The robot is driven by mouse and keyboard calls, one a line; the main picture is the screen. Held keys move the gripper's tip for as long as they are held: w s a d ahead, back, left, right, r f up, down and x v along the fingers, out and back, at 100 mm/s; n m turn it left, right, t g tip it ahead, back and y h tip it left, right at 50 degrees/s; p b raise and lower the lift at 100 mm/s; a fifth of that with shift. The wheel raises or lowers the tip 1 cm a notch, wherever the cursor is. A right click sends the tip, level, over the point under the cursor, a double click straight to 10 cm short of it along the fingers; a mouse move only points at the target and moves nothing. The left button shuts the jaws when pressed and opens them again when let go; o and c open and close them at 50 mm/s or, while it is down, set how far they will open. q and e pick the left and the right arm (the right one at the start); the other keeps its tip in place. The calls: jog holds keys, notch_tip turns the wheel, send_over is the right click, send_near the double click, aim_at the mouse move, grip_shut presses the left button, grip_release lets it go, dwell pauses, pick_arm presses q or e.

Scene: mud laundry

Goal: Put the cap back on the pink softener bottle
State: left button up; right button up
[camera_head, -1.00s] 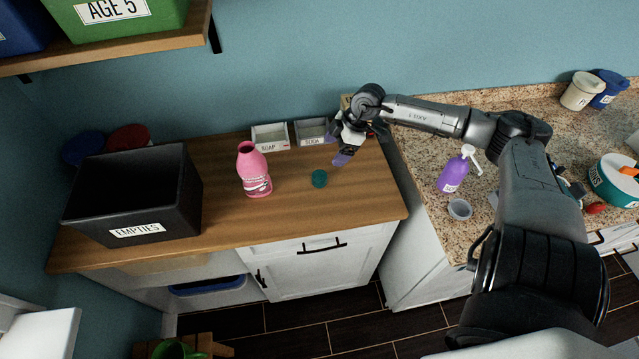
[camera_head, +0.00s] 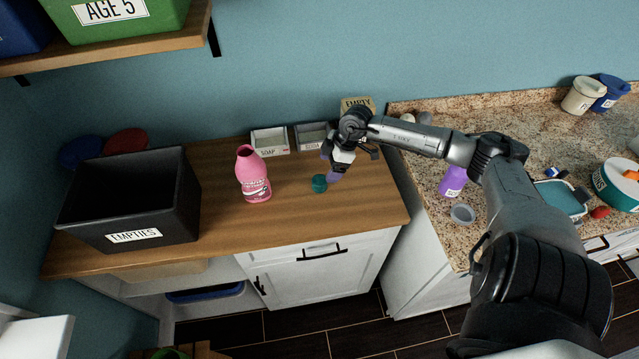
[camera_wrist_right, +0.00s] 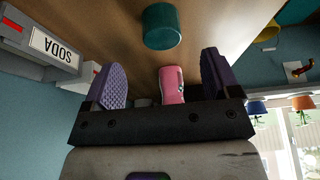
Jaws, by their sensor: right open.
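The pink softener bottle (camera_head: 254,176) stands upright and uncapped on the wooden counter, its dark mouth open at the top. The teal cap (camera_head: 319,184) sits on the counter to the right of the bottle. My right gripper (camera_head: 332,174) is low over the counter, just right of the cap. In the right wrist view its two purple finger pads (camera_wrist_right: 165,82) are spread apart with nothing between them. There the cap (camera_wrist_right: 161,26) shows ahead of the fingers, and the pink bottle (camera_wrist_right: 172,86) shows farther off. My left gripper is not in view.
A black EMPTIES bin (camera_head: 130,198) stands at the counter's left. SOAP (camera_head: 270,142) and SODA (camera_head: 311,136) trays sit at the back, close to my right gripper. A purple pump bottle (camera_head: 453,181) stands on the granite counter. The wood in front of the cap is clear.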

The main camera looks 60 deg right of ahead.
aim_at(320, 180)
jog(key=shift+x, duration=1.1)
jog(key=x, duration=0.4)
jog(key=shift+w+a+f+b, duration=0.1)
jog(key=shift+a+f+b, duration=0.1)
jog(key=shift+a+b, duration=0.1)
jog(key=shift+w+f, duration=0.1)
jog(key=shift+f, duration=0.15)
jog(key=c, duration=1)
